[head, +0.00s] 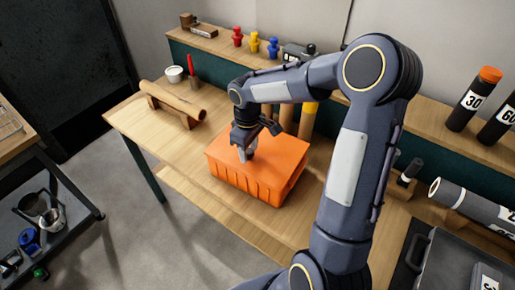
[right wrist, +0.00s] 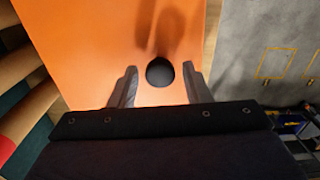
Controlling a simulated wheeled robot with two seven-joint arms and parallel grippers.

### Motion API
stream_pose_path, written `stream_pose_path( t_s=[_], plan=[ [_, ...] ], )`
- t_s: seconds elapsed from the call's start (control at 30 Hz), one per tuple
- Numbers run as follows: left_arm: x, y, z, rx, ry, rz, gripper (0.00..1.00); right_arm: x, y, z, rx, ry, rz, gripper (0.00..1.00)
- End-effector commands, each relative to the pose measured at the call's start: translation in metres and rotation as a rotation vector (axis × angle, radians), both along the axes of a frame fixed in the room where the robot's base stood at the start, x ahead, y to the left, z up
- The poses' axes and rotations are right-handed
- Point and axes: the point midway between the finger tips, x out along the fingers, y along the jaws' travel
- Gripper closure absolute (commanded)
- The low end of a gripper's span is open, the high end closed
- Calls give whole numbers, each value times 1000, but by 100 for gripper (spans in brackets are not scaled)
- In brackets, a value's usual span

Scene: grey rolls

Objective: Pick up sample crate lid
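An orange sample crate (head: 240,185) stands on the wooden workbench, with its flat orange lid (head: 283,152) on top. The lid also fills much of the right wrist view (right wrist: 95,45). A round black knob (right wrist: 160,72) is on the lid there, with a shadow beyond it. My right gripper (head: 245,153) is over the lid, pointing down. In the right wrist view its two fingers (right wrist: 160,78) are open, one on each side of the knob, with a visible gap on both sides. My left gripper is not in view.
A brown roll on a wooden cradle (head: 173,103) lies left of the crate on the workbench (head: 140,120). Upright rolls (head: 307,120) stand close behind the crate. Dark tubes with number labels (head: 470,100) are at the right. The bench front-left of the crate is clear.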

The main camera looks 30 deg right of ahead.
Motion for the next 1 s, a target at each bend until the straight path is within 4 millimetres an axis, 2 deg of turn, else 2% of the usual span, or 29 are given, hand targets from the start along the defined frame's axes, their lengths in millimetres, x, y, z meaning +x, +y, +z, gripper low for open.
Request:
stream_pose_path(
  t_s=[0.03,0.3,0.33,0.73,0.87,1.0],
  plan=[
    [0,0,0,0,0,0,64,0,0,0,0,0,0,63],
    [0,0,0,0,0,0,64,0,0,1,0,-1,0,99],
    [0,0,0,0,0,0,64,0,0,1,0,-1,0,100],
    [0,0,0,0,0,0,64,1,0,5,0,-4,0,100],
    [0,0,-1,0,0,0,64,2,0,16,-2,-5,0,100],
    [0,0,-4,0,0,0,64,-2,4,38,-2,-8,2,100]
  ],
)
